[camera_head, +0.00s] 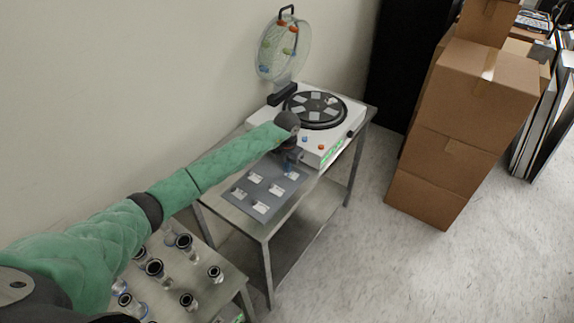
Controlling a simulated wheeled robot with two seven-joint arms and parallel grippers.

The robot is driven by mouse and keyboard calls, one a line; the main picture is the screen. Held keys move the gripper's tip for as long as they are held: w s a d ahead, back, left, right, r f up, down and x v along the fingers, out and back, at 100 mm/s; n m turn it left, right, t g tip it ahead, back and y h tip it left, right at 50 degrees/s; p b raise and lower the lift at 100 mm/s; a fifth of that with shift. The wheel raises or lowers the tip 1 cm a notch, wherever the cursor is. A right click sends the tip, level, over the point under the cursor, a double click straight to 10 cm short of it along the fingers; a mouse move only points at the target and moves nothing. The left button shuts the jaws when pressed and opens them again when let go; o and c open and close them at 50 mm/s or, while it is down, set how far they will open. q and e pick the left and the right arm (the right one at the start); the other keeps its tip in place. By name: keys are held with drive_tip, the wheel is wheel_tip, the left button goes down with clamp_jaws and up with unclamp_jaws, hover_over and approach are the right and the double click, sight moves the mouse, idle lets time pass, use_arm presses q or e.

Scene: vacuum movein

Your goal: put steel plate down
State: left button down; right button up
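The steel plate (241,193) is a flat grey sheet with several small whitish squares on it. It is level, over or on the left part of the metal table (249,226); I cannot tell whether it rests fully on the top. My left arm reaches in from the left, and my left gripper (290,166) is at the plate's far right edge. Its fingers are small and partly hidden by the wrist, so their grip on the plate is unclear. My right gripper is out of view.
A white vacuum machine (337,146) with a black round platform (344,110) and a raised clear lid (290,58) stands behind the plate. A lower table (228,282) holds several black-topped glass vials. Stacked cardboard boxes (480,95) stand right. Floor at lower right is clear.

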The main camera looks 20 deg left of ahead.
use_arm(q)
drive_tip(key=shift+f, duration=0.15)
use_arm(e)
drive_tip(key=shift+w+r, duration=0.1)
use_arm(q)
drive_tip(key=c, duration=1.6)
unclamp_jaws()
drive_tip(key=shift+c, duration=0.2)
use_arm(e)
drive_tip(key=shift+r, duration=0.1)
